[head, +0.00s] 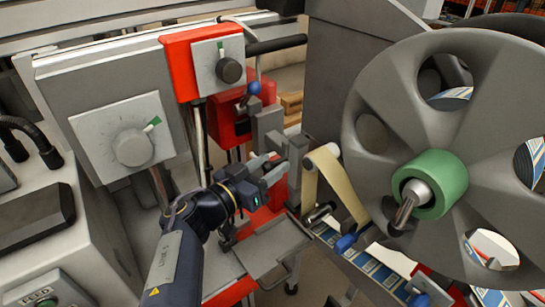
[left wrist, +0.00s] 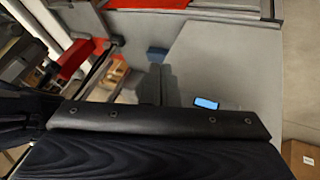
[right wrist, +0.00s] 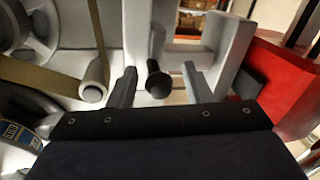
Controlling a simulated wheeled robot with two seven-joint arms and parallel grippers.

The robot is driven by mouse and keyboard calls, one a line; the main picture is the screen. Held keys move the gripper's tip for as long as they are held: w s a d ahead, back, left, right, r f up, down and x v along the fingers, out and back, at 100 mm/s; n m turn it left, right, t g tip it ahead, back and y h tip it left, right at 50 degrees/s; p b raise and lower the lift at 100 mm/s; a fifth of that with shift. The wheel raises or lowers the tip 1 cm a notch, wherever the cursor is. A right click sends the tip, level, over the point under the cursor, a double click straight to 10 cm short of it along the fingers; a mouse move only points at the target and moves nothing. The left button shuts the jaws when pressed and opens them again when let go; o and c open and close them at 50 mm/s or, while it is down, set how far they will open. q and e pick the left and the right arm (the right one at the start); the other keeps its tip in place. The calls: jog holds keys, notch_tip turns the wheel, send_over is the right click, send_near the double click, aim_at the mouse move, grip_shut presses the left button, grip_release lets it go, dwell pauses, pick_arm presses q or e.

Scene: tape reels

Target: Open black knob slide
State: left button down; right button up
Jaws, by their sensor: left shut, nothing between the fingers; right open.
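In the right wrist view, a black round-ended knob (right wrist: 158,80) sticks out from a pale grey bracket (right wrist: 205,45). My right gripper (right wrist: 160,85) is open, with one finger on each side of the knob and visible gaps between. In the head view my right gripper (head: 270,170) reaches to the grey machine block left of the tape roller; the knob is not clearly seen there. My left gripper (left wrist: 161,85) is shut and empty in the left wrist view, in front of a grey panel (left wrist: 225,60). It is not seen in the head view.
A large grey reel (head: 490,120) with a green hub (head: 440,185) fills the right side. A beige tape (head: 340,182) runs beside my right gripper. A red box with a dark dial (head: 230,70) and a grey dial (head: 132,147) stand at the left. A red housing (right wrist: 280,80) is close on the right.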

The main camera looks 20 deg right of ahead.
jog(key=shift+c, duration=0.5)
grip_shut()
jog(key=shift+w+a, duration=0.1)
jog(key=shift+w, duration=0.25)
jog(key=w+a+b, duration=0.2)
jog(key=w, duration=0.4)
jog(key=shift+a, duration=0.15)
jog(key=shift+o, duration=0.5)
grip_release()
